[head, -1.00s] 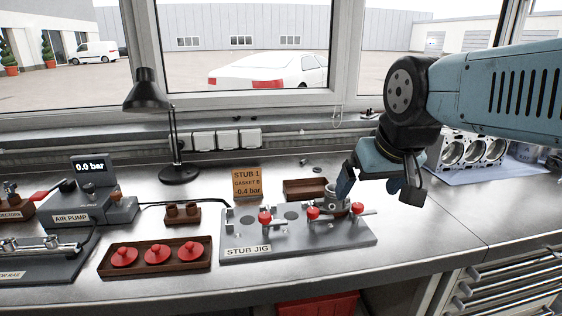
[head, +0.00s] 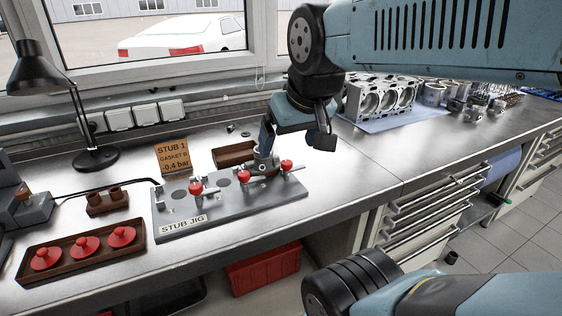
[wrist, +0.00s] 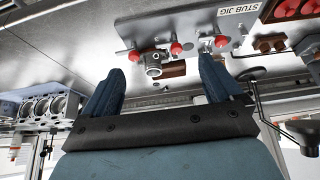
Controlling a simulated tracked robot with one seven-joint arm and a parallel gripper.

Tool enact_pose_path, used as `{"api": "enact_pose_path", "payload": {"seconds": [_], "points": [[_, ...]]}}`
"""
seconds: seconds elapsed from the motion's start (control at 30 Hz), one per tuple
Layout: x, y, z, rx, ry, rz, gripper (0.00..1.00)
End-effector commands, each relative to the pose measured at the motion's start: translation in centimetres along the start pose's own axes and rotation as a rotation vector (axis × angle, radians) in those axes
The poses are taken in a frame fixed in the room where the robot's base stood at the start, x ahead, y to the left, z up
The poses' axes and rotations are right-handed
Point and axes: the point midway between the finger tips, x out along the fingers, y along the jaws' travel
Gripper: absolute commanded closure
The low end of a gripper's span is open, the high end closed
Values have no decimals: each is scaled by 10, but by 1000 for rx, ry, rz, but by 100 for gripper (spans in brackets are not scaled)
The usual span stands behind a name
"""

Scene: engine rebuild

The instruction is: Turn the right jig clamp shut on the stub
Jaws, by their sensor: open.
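The stub jig (head: 185,228) is a grey plate on the bench with red-knobbed clamps. The metal stub (head: 263,158) stands upright at its right end; it also shows upside down in the wrist view (wrist: 153,66). The right jig clamp (head: 287,165) has its red knob just right of the stub, its arm lying along the plate. Another red knob (head: 243,176) is left of the stub. I cannot tell whether either clamp touches the stub. My gripper (head: 294,146) is open and empty, above and behind the right clamp; its fingers show in the wrist view (wrist: 160,72).
A dark tray with red knobbed caps (head: 20,272) lies left of the jig. A small brown tray (head: 222,157) and the stub card (head: 172,158) stand behind it. An engine block (head: 378,100) is at the right. Bench space right of the jig is clear.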

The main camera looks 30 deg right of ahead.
Motion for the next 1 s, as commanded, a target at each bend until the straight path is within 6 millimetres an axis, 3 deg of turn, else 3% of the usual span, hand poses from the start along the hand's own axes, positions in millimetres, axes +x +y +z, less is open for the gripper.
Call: {"api": "enact_pose_path", "payload": {"seconds": [0.17,0.3,0.67,1.0], "points": [[3,4,-12,52,-29,4,25],[11,11,-35,162,-87,15,37],[52,43,-99,505,-252,81,37],[107,81,-146,814,-392,181,37]]}}
